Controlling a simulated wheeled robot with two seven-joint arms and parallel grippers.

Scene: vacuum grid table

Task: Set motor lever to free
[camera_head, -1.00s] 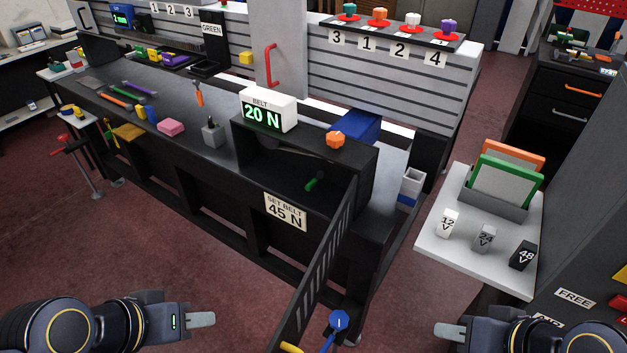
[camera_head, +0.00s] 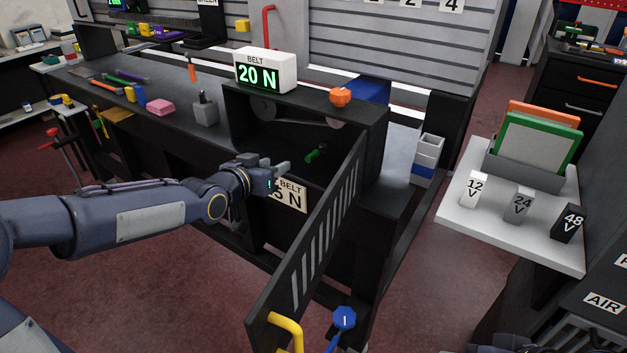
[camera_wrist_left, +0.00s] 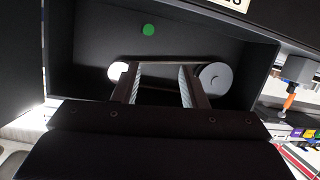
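A green-ended lever (camera_head: 316,153) sticks out inside the open black belt housing (camera_head: 376,135); I take it for the motor lever. Its green end shows as a round dot in the left wrist view (camera_wrist_left: 149,30). My left gripper (camera_head: 284,169) is in front of the housing, left of the lever and apart from it. Its two fingers are spread and empty in the left wrist view (camera_wrist_left: 159,85). Behind them are a white pulley (camera_wrist_left: 118,71) and a grey pulley (camera_wrist_left: 214,78). Only a dark sliver of my right arm shows at the bottom edge of the head view.
A slotted black door (camera_head: 318,235) with a yellow handle (camera_head: 287,328) stands open to the right. A blue knob (camera_head: 344,317) is beside it. The belt display (camera_head: 265,72) reads 20 N. An orange knob (camera_head: 340,95) sits on the housing. A white side table (camera_head: 520,240) stands at right.

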